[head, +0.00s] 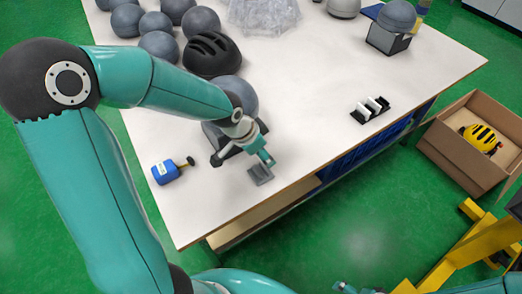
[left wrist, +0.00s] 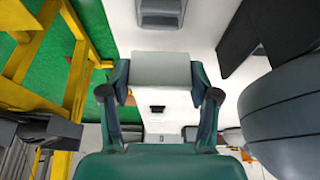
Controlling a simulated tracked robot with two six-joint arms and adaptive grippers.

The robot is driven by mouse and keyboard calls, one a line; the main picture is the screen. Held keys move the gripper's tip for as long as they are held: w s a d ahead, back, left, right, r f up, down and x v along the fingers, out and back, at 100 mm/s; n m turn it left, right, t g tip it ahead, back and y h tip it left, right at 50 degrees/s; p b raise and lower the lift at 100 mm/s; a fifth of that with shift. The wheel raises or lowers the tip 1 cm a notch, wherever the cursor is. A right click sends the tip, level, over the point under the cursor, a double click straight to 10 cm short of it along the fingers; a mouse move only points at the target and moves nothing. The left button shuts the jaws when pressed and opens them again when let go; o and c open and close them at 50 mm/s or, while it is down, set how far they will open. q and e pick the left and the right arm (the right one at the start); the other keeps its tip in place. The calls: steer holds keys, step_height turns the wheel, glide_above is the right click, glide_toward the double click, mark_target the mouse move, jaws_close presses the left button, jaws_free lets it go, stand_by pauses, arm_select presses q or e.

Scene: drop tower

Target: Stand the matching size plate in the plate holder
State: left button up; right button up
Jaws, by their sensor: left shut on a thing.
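My left gripper (head: 264,158) is low over the near part of the white table. In the left wrist view, the left gripper (left wrist: 159,82) is shut on a flat pale grey plate (left wrist: 160,68), which spans between its fingers. A darker grey piece (head: 260,175) shows just below the fingertips in the head view; I cannot tell whether it is the held plate or a separate piece. A grey stepped block (left wrist: 160,13) lies beyond the plate in the wrist view. The black plate holder (head: 370,109) with white upright parts stands to the right, apart from the gripper. My right gripper (head: 352,289) barely shows at the bottom edge, its fingers unclear.
Grey balls (head: 200,21) and a black helmet (head: 211,54) crowd the table's far left. A grey dome on a box (head: 390,39) stands far right. The table between gripper and holder is clear. A cardboard box (head: 455,160) holds a yellow helmet.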

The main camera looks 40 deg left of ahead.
mark_target(263, 168)
arm_select(q)
steer(key=shift+f+b, duration=1.45)
steer(key=shift+f, duration=0.6)
steer(key=shift+s, duration=0.2)
steer(key=shift+f+b, duration=1.3)
steer(key=shift+b, duration=0.05)
stand_by(0.5)
steer(key=o, duration=1)
steer(key=shift+r, duration=0.15)
steer(key=v, duration=1.1)
steer(key=shift+s+r, duration=0.15)
steer(key=shift+r, duration=0.2)
